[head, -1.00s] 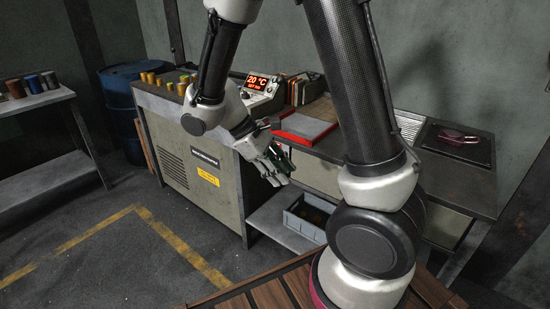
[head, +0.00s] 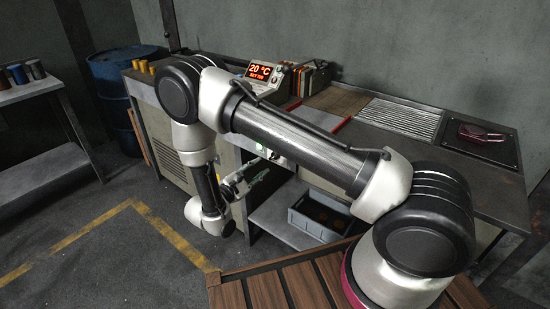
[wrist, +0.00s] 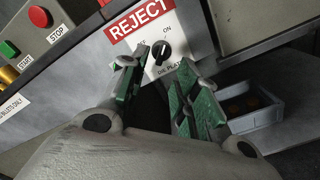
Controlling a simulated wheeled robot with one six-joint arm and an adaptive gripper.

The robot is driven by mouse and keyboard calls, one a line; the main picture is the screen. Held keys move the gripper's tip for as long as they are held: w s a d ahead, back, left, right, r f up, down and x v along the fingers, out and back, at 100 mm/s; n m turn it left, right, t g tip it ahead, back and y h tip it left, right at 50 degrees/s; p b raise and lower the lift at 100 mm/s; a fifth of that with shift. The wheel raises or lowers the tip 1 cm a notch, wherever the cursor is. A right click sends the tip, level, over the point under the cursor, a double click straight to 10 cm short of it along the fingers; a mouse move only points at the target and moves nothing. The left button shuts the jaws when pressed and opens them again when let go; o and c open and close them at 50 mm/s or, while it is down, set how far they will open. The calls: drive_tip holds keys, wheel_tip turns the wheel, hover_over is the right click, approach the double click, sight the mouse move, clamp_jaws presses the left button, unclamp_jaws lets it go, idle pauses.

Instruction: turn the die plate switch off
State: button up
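The die plate switch (wrist: 160,50) is a black rotary knob on a pale panel, in the wrist view. ON is printed at its upper right and DIE PLATE below it. The left-hand label is partly hidden by a finger, and I cannot tell which way the knob points. My gripper (wrist: 157,76) is open and empty, with green-padded fingers spread just below and in front of the knob, not closed around it. In the head view my gripper (head: 250,179) is at the front of the machine, and my arm hides much of the panel.
In the wrist view, a red REJECT sign (wrist: 139,18) is above the knob. A red stop button (wrist: 39,16) and a green start button (wrist: 9,49) sit to the left. A grey crate (head: 318,216) stands on the low shelf. A display (head: 265,72) reads 20 °C.

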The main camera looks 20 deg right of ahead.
drive_tip(key=x, duration=0.7)
drive_tip(key=shift+d, duration=0.25)
drive_tip(key=shift+w, duration=0.15)
drive_tip(key=shift+c, duration=0.3)
drive_tip(key=c, duration=0.6)
